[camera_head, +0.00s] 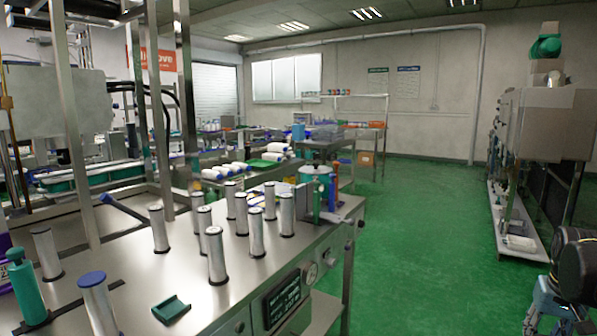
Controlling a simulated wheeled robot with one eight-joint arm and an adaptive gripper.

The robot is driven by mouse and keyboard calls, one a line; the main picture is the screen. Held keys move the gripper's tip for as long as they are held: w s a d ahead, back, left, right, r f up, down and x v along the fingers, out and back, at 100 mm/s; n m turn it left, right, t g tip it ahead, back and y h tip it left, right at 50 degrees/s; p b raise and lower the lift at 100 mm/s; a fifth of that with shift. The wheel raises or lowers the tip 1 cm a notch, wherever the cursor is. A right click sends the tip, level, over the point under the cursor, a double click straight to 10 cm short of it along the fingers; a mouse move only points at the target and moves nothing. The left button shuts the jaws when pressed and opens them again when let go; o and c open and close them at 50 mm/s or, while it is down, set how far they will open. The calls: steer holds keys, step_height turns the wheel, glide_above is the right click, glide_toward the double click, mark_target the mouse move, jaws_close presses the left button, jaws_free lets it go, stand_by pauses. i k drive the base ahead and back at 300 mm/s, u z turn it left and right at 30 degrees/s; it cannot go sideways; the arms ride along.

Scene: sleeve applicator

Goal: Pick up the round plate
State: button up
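I cannot single out a round plate with certainty. A round, flat, grey-green top (316,170) sits on an upright assembly at the far right corner of the steel table; I cannot tell if it is a separate plate. My gripper (543,312) is partly in view at the lower right edge, below a black joint of my arm. It is over the green floor, well to the right of the table. Its fingers are small and cut off by the picture's edge, so I cannot see their opening or anything in them.
Green floor (428,230) is clear between table and right-hand machine (541,125).

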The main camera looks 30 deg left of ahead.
mark_target(315, 169)
steer(key=u, duration=0.6)
steer(key=i, duration=1.2)
steer(key=u, duration=0.6)
